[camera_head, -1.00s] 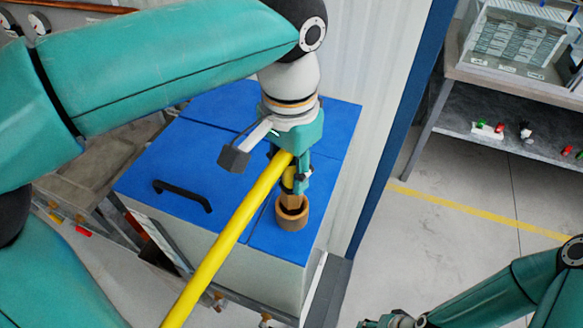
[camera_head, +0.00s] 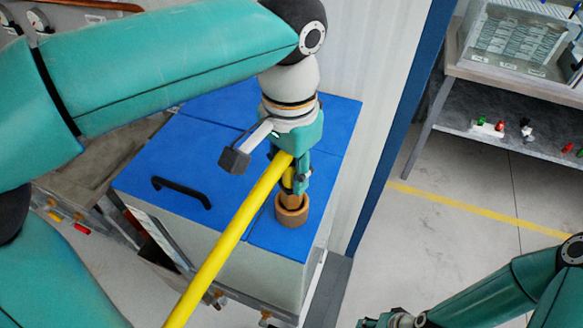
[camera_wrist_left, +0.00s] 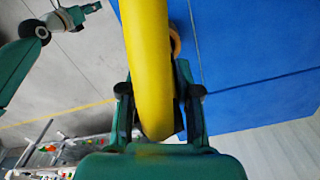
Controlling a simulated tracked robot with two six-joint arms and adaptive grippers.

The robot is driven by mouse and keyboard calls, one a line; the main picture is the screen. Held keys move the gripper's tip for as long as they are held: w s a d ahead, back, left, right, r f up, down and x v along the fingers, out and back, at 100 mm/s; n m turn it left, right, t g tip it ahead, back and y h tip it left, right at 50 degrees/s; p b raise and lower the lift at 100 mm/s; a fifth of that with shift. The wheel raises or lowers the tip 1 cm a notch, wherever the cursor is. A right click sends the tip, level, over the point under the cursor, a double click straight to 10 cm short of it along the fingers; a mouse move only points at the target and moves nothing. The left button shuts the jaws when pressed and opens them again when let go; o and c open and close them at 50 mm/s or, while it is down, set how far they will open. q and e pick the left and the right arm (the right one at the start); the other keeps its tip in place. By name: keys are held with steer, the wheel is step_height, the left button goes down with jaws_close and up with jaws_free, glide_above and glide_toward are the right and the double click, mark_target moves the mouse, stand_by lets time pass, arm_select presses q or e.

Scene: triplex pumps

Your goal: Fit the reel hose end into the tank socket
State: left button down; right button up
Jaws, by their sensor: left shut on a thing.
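The yellow reel hose (camera_head: 232,230) runs up from the bottom of the head view to my left gripper (camera_head: 291,180). The socket is a brown ring on the blue tank top (camera_head: 190,150). The tip overlaps the socket opening; how deep it sits I cannot tell. In the left wrist view the hose (camera_wrist_left: 148,70) lies between the fingers and hides most of the socket (camera_wrist_left: 175,40). My right gripper (camera_head: 385,320) is partly cut off at the bottom edge.
A black handle (camera_head: 181,192) stands on the tank lid left of the socket. A ribbed pale wall (camera_head: 372,110) and blue post rise close on the right. A workbench (camera_head: 510,85) with small coloured parts stands at the far right. The floor between is clear.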

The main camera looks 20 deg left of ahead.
mark_target(290, 187)
arm_select(q)
steer(key=shift+f+b, duration=1.4)
steer(key=shift+f, duration=0.5)
steer(key=c, duration=0.7)
jaws_free()
step_height(290, 187, up, 11)
steer(key=shift+r, duration=0.45)
